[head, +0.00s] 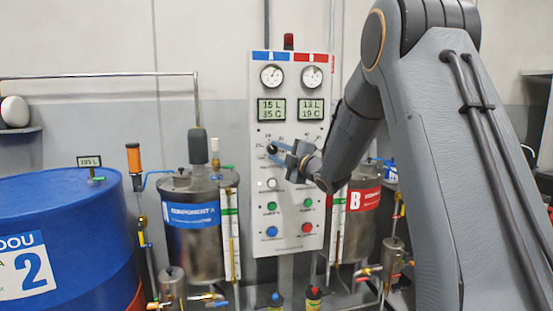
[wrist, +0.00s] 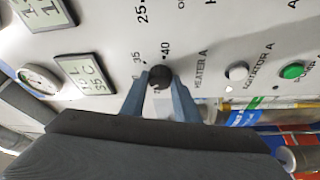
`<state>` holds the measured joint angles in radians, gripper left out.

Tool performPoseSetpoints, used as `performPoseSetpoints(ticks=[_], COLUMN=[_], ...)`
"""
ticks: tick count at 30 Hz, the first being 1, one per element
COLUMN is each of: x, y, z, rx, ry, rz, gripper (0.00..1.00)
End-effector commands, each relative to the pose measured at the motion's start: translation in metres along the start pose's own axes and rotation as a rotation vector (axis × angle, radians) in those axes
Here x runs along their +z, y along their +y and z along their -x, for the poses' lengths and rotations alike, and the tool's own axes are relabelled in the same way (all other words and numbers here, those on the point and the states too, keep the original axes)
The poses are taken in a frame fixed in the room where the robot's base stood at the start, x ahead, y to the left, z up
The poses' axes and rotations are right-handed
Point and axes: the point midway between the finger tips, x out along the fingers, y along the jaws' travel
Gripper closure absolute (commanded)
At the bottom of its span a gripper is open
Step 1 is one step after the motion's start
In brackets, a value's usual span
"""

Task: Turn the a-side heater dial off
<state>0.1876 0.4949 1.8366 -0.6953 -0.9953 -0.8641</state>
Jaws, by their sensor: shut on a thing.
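The a-side heater dial is a small black knob (head: 272,148) on the left half of the white control panel (head: 258,215), under the blue A header. In the wrist view the knob (wrist: 160,74) sits beside the label ending in "EATER A", with scale numbers including 40 and 25 around it. My gripper (head: 277,150) reaches the panel from the right. In the wrist view its two blue-grey fingers (wrist: 160,84) are shut on the knob, one on each side. The knob's pointer mark cannot be made out, so its setting is unclear.
A white button (head: 272,184) and green and blue buttons lie below the dial. A blue drum (head: 65,215) and tank A (head: 190,250) stand left, tank B (head: 362,225) right.

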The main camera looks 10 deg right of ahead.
Motion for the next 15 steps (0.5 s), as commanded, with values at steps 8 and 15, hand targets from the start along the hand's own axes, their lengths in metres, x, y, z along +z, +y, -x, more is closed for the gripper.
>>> performPoseSetpoints(ticks=[8, 15], x=[-0.0002, -0.0014], y=[0.0027, 0.0050], z=[-0.0005, -0.0009], rx=[-0.099, -0.186], ry=[0.000, 0.000], rz=[0.244, 0.454], gripper=[0.94, 0.94])
